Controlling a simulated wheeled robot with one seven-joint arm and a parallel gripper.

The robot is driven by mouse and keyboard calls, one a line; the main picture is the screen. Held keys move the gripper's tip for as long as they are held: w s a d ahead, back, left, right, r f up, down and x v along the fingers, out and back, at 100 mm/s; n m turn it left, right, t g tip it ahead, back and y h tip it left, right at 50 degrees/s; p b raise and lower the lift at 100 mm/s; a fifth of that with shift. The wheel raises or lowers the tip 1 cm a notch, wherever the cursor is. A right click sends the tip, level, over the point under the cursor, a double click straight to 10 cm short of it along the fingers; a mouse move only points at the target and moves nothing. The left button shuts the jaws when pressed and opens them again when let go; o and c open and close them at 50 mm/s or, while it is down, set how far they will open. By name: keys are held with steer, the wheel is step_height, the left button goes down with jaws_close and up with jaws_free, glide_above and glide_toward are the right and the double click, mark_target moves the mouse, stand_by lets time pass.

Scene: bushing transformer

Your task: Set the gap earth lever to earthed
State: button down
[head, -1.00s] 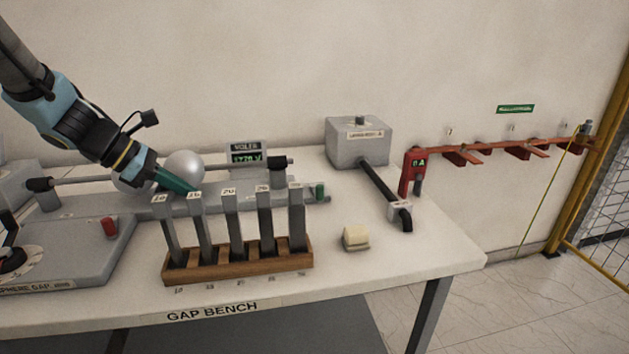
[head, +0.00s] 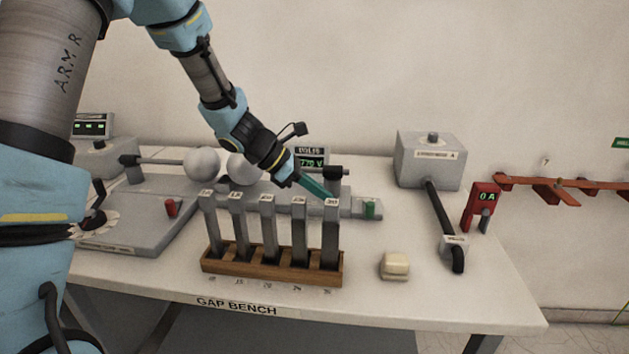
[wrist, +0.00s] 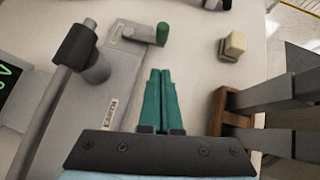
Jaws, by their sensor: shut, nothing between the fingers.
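A short lever with a green grip (head: 370,209) sits at the right end of the grey rail (head: 345,208) of the sphere gap. In the wrist view the green grip (wrist: 162,34) stands ahead of the fingertips, beside a small label. Another label (wrist: 110,113) nearer the gripper seems to read EARTH. My gripper (head: 331,194) is shut and empty, above the rail and left of the green grip. In the wrist view its teal fingers (wrist: 160,72) lie together, apart from the grip.
A wooden rack (head: 270,262) of upright grey bars stands just in front of my gripper. A cream block (head: 395,265) lies to the right. A volt meter (head: 312,157) is behind. A red knob (head: 170,207) is at left. A grey box with a black-ended rod (head: 440,215) stands at right.

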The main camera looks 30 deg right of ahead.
mark_target(368, 203)
steer(key=x, duration=0.3)
steer(key=shift+s+d+f+p, duration=0.15)
steer(key=shift+s+d+p, duration=0.1)
steer(key=shift+p, duration=0.15)
steer(key=shift+s+d+p, duration=0.25)
steer(key=shift+d+p, duration=0.1)
steer(key=shift+d, duration=0.2)
steer(key=shift+s+d+p, duration=0.3)
steer(key=shift+d, duration=0.25)
steer(key=shift+s+d+f, duration=0.1)
steer(key=shift+s+d, duration=0.2)
steer(key=shift+d, duration=0.4)
steer(key=shift+f, duration=0.1)
